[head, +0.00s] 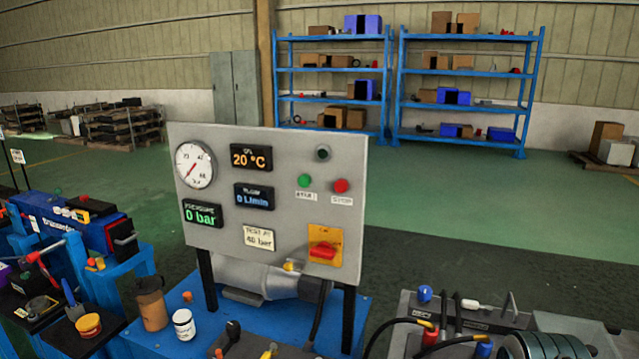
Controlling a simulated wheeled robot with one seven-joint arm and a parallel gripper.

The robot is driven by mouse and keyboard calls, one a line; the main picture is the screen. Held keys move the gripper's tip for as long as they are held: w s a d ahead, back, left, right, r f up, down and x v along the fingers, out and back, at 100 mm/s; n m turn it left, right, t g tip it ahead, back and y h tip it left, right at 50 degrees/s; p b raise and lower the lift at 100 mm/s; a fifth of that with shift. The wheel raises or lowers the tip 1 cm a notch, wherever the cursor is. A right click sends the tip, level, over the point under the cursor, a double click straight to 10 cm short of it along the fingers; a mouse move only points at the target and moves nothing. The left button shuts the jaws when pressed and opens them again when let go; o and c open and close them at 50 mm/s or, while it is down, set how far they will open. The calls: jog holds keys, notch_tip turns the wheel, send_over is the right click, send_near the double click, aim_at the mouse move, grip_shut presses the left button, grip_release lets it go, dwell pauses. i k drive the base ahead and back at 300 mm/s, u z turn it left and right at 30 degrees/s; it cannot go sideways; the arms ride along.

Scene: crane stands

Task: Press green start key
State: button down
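A grey control panel (290,200) stands on dark posts in the middle of the head view. The green start key (304,181) is a round button on its right half, with a white "START" label below it. A red stop button (341,186) sits just to its right, above a "STOP" label. A red rotary switch (322,250) on a yellow plate is lower on the panel. The displays read 20 °C, 0 l/min and 0 bar. My gripper is not in view.
A blue base (165,341) below the panel carries a brown bottle (151,304) and a white jar (184,324). Hoses and fittings lie at lower right. A blue toolbox (68,218) is at left. Blue shelves (463,38) stand far behind. The space before the start key looks clear.

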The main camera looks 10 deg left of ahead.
aim_at(305, 181)
jog(key=z, duration=1.65)
jog(key=k, duration=1.4)
jog(key=u, duration=1.7)
jog(key=i, duration=1)
jog(key=u, duration=0.05)
